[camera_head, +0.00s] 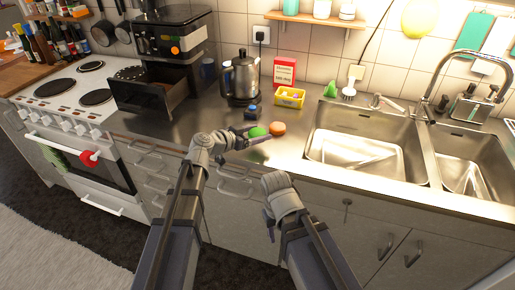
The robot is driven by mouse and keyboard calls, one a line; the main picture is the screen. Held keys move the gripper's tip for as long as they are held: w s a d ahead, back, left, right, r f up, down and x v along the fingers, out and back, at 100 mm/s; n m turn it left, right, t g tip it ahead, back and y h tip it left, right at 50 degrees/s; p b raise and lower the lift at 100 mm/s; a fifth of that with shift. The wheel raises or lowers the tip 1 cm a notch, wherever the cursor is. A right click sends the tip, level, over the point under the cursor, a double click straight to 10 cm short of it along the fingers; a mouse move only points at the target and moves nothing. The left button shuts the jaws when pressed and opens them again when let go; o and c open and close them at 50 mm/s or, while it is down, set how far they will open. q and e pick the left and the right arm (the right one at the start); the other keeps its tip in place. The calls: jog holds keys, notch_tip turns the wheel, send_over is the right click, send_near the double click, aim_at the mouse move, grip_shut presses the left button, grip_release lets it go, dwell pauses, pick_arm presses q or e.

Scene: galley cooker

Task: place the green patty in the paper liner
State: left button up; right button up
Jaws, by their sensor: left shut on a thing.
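The green patty (257,132) is at the tip of my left gripper (249,135), over the steel counter near its front edge. My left gripper is shut on the green patty, and its fingers partly cover it. An orange-brown patty (277,128) lies just right of the green one. A yellow basket (290,97) stands behind them with pale and coloured contents; I cannot clearly make out the paper liner in it. My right gripper (268,219) is low in front of the cabinets, away from the counter top, too small and shaded to read.
A small dark blue item (251,112) stands behind the green patty. A kettle (242,78), a red box (285,71) and an open dark drawer unit (150,95) stand further back. The sink (365,150) is at right. Counter left of the patties is clear.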

aim_at(257, 146)
pick_arm(q)
jog(key=shift+f, duration=0.1)
notch_tip(257, 146, down, 4)
jog(key=b, duration=0.3)
jog(key=shift+r+b, duration=0.25)
jog(key=shift+b, duration=0.05)
jog(key=shift+f, duration=0.15)
jog(key=o, duration=1.3)
